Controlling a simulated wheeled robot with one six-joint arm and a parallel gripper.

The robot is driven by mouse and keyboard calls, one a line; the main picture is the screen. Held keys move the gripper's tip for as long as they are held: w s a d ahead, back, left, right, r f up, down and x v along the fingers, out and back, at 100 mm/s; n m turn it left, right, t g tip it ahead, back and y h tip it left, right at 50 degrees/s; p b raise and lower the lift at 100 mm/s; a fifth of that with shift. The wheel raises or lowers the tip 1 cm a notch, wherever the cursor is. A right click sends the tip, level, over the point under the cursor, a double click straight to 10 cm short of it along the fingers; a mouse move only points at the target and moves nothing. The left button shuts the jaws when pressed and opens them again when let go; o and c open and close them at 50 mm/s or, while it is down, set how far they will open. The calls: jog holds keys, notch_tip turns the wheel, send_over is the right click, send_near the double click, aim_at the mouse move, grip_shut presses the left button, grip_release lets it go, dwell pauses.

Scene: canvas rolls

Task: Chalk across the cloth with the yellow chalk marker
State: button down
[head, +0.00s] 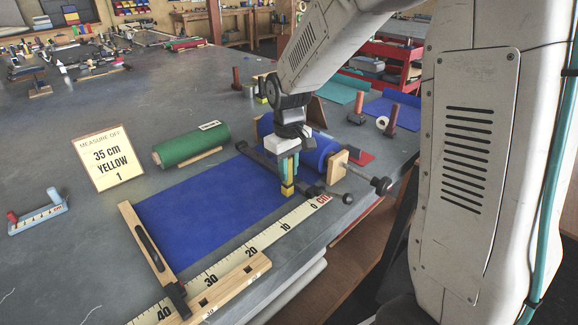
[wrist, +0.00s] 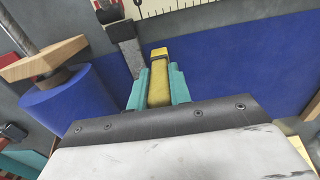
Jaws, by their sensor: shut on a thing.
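My gripper (head: 289,172) is shut on the yellow chalk marker (head: 287,189), which points down near the ruler side of the cloth, close to the roll. In the wrist view the marker (wrist: 159,78) sits between the teal fingers of my gripper (wrist: 158,88). The blue cloth (head: 205,212) lies spread flat from its blue roll (head: 315,152). I cannot tell whether the marker's tip touches the cloth. The cm ruler (head: 297,212) runs along the cloth's near edge, its 0 by the roll. A card (head: 108,157) reads 35 cm, YELLOW, 1.
A wooden bar with a dark slot (head: 147,246) lies across the cloth's left end, beside a wooden block (head: 228,287) on the ruler. A dark bar (head: 262,164) crosses near the roll. A green roll (head: 190,146) lies behind. A small marker rack (head: 38,213) stands left.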

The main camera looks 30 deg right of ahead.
jog(key=shift+w+d, duration=0.2)
jog(key=shift+d, duration=0.35)
jog(key=shift+w, duration=0.1)
dwell(0.4)
jog(key=shift+w+a, duration=0.25)
jog(key=shift+w, duration=0.4)
jog(key=shift+w+a, duration=0.25)
jog(key=shift+w, duration=0.4)
jog(key=shift+w, duration=0.1)
jog(key=shift+w+a, duration=0.15)
jog(key=shift+w, duration=0.6)
jog(key=shift+w+a, duration=0.1)
jog(key=shift+w, duration=0.6)
jog(key=shift+w+a, duration=0.25)
jog(key=shift+w, duration=0.45)
jog(key=shift+w+a, duration=0.25)
jog(key=shift+w, duration=0.45)
jog(key=shift+w, duration=0.15)
jog(key=shift+w+a, duration=0.3)
jog(key=shift+w, duration=0.35)
jog(key=shift+w+a, duration=0.3)
jog(key=shift+w, duration=0.3)
